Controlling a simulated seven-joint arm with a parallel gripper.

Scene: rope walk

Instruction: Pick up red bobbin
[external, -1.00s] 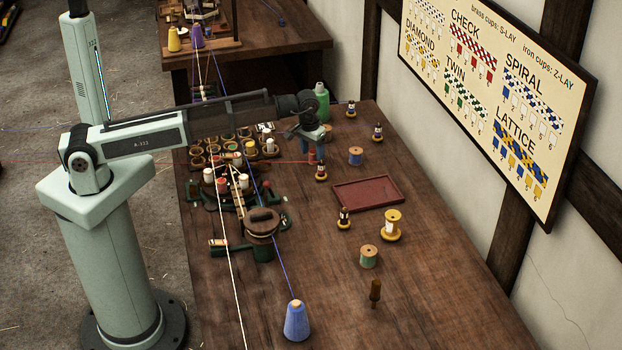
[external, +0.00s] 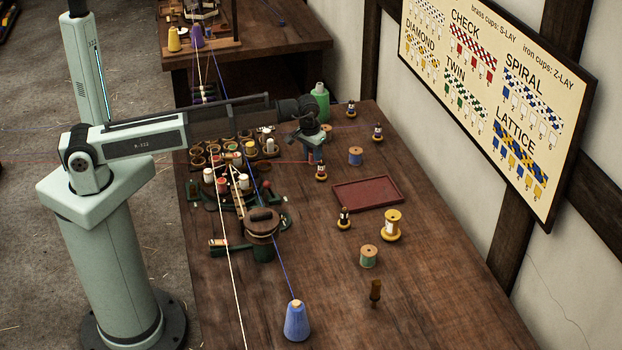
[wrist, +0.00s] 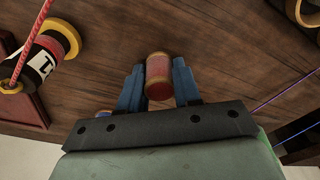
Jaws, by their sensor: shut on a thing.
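The red bobbin (wrist: 158,76), with tan ends, sits between the two blue fingers of my gripper (wrist: 158,70) in the wrist view. My gripper is shut on it. In the external view my gripper (external: 315,155) points down at the table near its far end, and the fingers largely hide the bobbin there. The bobbin appears to be at or very near the tabletop; I cannot tell whether it touches it.
A yellow-ended, black-and-white labelled bobbin (wrist: 42,60) is close by, with a red cord over it. A blue bobbin (external: 355,156), a red tray (external: 368,193) and a green bottle (external: 319,102) stand around.

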